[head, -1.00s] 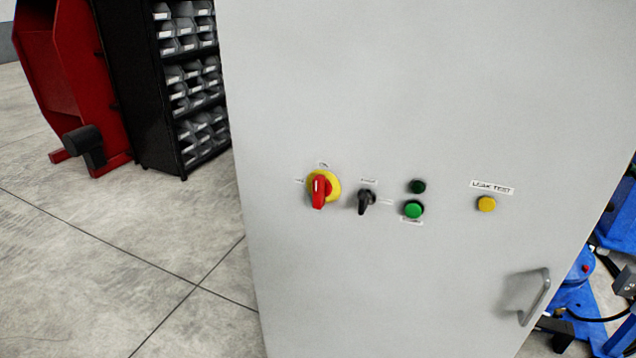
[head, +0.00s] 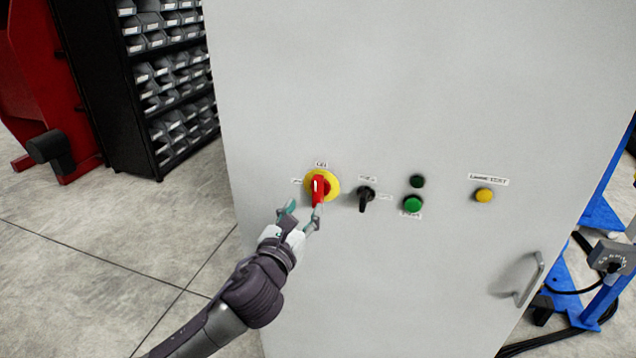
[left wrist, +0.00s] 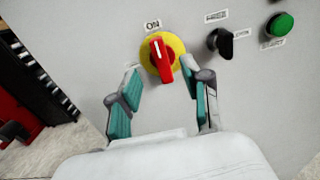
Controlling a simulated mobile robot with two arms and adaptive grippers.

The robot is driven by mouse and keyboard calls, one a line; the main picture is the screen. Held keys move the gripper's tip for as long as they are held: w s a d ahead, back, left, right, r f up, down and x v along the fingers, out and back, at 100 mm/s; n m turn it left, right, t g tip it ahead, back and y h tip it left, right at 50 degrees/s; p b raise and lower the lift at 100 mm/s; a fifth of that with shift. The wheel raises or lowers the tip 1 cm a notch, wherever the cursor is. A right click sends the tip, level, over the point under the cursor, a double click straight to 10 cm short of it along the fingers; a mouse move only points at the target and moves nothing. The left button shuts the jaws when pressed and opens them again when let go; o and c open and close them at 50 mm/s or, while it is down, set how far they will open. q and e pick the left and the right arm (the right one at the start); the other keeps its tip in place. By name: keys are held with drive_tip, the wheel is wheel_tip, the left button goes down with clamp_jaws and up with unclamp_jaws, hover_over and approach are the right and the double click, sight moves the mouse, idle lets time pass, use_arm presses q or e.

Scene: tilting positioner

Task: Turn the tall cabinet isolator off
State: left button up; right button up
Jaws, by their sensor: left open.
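The tall grey cabinet (head: 430,100) fills the middle of the head view. Its isolator (head: 318,188) is a red handle on a yellow round plate, with an ON label above it. The handle points roughly downward in the head view; in the left wrist view the isolator handle (left wrist: 161,60) stands nearly upright, slightly tilted. My left gripper (head: 300,213) is open just below and left of the handle. In the left wrist view the fingers (left wrist: 160,95) are spread either side below the handle, and nothing is between them. My right gripper is not in view.
Right of the isolator are a black selector (head: 366,198), a green button (head: 413,204), a dark green lamp (head: 417,181) and a yellow button (head: 484,195). A door handle (head: 531,280) sticks out lower right.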

sight(316, 188)
use_arm(q)
drive_tip(key=p+x, duration=0.1)
drive_tip(key=x, duration=0.9)
drive_tip(key=shift+w+f, duration=0.15)
clamp_jaws()
